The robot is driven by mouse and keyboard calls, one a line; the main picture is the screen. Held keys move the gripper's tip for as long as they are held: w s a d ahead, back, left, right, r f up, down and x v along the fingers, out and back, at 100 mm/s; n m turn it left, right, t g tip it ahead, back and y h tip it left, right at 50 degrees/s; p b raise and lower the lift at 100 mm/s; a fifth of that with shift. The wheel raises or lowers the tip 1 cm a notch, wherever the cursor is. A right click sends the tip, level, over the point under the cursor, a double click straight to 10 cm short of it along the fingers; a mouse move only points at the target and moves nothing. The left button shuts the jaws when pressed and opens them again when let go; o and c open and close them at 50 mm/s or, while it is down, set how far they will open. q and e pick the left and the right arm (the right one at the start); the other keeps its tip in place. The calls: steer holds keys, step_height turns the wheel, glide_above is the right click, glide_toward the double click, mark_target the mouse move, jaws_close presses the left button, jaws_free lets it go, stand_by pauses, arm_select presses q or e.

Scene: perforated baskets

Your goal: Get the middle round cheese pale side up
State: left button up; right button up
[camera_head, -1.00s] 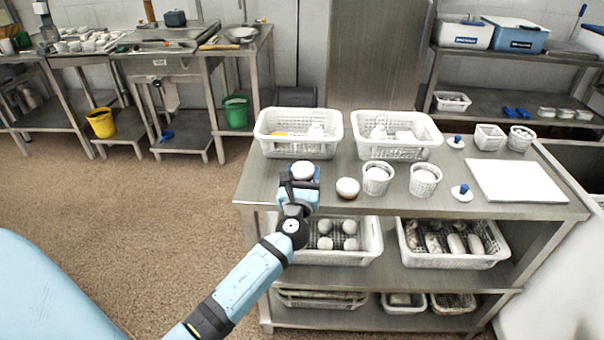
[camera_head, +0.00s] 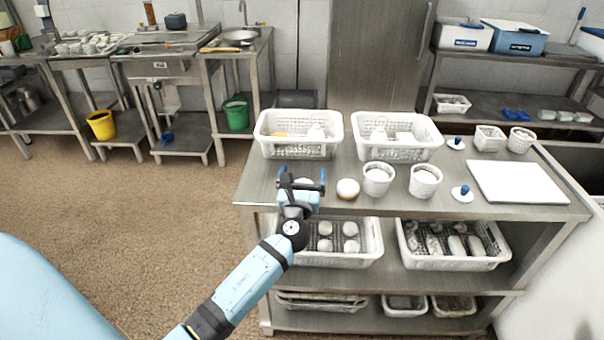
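A round cheese (camera_head: 347,189) with a white top and a brownish lower edge sits on the front of the steel table (camera_head: 255,190). Another white round piece (camera_head: 304,182) shows just left of it, mostly hidden by my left gripper (camera_head: 303,178). My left gripper is open, with its blue-tipped fingers spread to either side of that piece. I cannot tell whether they touch it, or what its underside looks like. I cannot tell for sure which cheese is the middle one. My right gripper is not in view.
Two white perforated baskets (camera_head: 297,149) (camera_head: 397,154) stand behind. A blue-knobbed disc (camera_head: 463,194) lies near the front edge. Baskets of cheeses fill the shelf below.

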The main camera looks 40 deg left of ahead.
arm_select(q)
steer(key=shift+g+h, duration=0.4)
steer(key=f, duration=0.6)
steer(key=shift+s+d, duration=0.3)
steer(key=shift+d, duration=0.1)
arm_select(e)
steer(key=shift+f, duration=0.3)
arm_select(q)
steer(key=s+d+r, duration=0.2)
steer(key=s+d, duration=0.3)
steer(key=s, duration=0.6)
steer(key=shift+s+r+t+y, duration=0.2)
steer(key=shift+r+t+y, duration=0.05)
steer(key=shift+t+y, duration=0.15)
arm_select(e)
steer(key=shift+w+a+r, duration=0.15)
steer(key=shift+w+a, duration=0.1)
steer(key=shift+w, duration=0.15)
arm_select(q)
steer(key=shift+d, duration=0.1)
